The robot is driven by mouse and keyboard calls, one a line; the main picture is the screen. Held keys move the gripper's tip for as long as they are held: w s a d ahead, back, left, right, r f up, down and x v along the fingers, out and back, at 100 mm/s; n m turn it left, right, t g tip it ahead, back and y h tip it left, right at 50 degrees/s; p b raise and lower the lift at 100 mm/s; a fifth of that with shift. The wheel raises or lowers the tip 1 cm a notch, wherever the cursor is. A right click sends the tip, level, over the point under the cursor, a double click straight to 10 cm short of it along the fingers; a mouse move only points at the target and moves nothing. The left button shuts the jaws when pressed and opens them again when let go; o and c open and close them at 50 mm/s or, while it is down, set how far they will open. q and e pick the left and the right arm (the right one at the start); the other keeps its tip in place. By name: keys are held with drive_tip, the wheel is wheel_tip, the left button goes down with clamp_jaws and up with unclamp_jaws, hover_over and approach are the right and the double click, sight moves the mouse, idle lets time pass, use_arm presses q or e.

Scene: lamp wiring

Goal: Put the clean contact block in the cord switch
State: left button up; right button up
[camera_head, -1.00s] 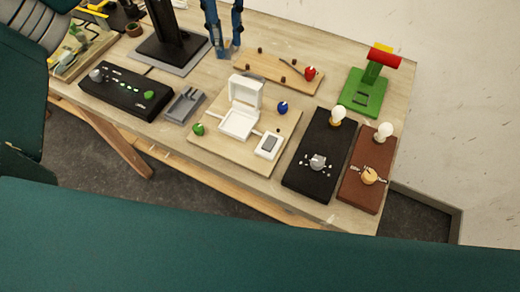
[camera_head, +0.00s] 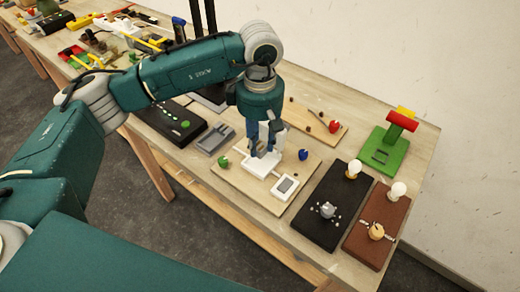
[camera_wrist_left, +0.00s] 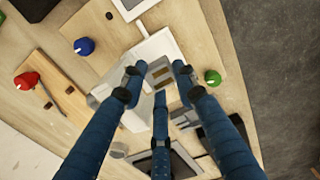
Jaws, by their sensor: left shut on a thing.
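The cord switch is a white box (camera_head: 258,166) with its lid raised, on a wooden board (camera_head: 235,177). It also shows in the wrist view (camera_wrist_left: 158,45). My left gripper (camera_head: 263,150) points down over the open box, its fingers in front of the lid. In the wrist view, the left gripper's fingertips (camera_wrist_left: 158,80) close around a small pale block with brass strips, which looks like the contact block (camera_wrist_left: 160,84). It lies over or inside the box; I cannot tell whether it touches the bottom. My right gripper is not in view.
A green knob (camera_head: 223,162) and a blue knob (camera_head: 303,155) flank the box. A small white unit with a grey panel (camera_head: 286,186) sits in front. A grey tray (camera_head: 214,139) is left; black (camera_head: 323,212) and brown (camera_head: 374,232) lamp boards are right.

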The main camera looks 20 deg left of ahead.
sight(260, 154)
use_arm(q)
drive_tip(key=shift+f, duration=0.6)
wheel_tip(260, 154, down, 4)
drive_tip(key=shift+r+p, duration=0.1)
drive_tip(key=shift+p, duration=0.55)
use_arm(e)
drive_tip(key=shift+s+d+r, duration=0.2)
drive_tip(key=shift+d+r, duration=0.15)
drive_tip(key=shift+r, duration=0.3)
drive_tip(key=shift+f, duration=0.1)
use_arm(q)
drive_tip(key=shift+f+b, duration=0.25)
drive_tip(key=shift+b, duration=0.1)
drive_tip(key=o, duration=0.8)
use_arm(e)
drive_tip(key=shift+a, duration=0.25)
use_arm(q)
drive_tip(key=shift+r, duration=0.1)
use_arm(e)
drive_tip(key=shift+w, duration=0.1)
